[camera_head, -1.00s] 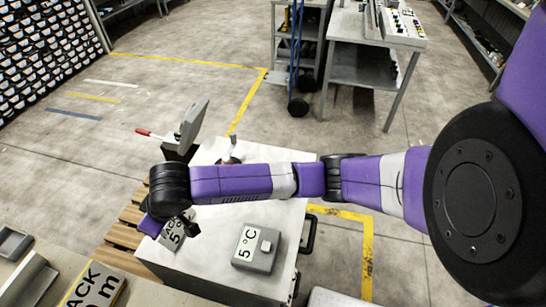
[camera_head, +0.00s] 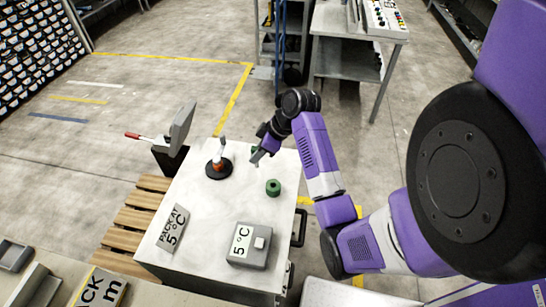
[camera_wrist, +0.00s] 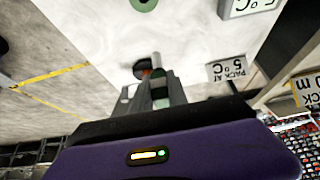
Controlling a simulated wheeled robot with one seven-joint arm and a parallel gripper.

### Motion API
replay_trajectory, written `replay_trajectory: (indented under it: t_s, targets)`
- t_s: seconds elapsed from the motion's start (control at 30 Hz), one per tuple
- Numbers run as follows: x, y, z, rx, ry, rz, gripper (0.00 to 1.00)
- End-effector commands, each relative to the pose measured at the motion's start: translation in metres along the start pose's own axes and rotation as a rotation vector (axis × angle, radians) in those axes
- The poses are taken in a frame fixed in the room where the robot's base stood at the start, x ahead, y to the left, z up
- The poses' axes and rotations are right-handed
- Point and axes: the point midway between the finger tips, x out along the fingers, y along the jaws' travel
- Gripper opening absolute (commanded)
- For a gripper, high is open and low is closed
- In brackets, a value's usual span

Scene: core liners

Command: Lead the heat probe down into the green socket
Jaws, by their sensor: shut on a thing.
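The green socket (camera_head: 273,187) is a short round block with a hole in its top, standing on the white worktop (camera_head: 200,203). In the wrist view the green socket (camera_wrist: 145,4) shows at the top edge. My gripper (camera_head: 259,157) is above the worktop, apart from the socket and behind it to the left. In the wrist view my gripper (camera_wrist: 158,88) is shut on the heat probe (camera_wrist: 157,62), seen as a grey rod with a dark green part between the fingers. In the head view only a bit of green shows by the fingertips; the rest is hidden.
A round black base with an orange part (camera_head: 217,167) and an upright grey stem stands left of my gripper. A grey box marked 5 °C (camera_head: 248,246) and a sign reading PACK AT 5 °C (camera_head: 173,228) are at the front. A grey panel with a red-handled lever stands beyond the left edge.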

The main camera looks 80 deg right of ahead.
Motion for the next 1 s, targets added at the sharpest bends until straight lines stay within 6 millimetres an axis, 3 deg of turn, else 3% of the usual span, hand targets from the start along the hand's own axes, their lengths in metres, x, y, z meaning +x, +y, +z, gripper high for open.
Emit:
replay_trajectory:
  t_s: [0.1, 0.23, 0.87, 1.0]
  targets:
    - [-0.005, 0.000, 0.033, -0.006, 0.000, -0.006, 0.00]
    - [-0.008, 0.000, 0.051, -0.015, 0.001, -0.007, 0.00]
    - [-0.011, 0.001, 0.057, -0.015, 0.000, -0.007, 0.00]
    - [-0.004, 0.001, 0.060, -0.016, 0.001, -0.006, 0.00]
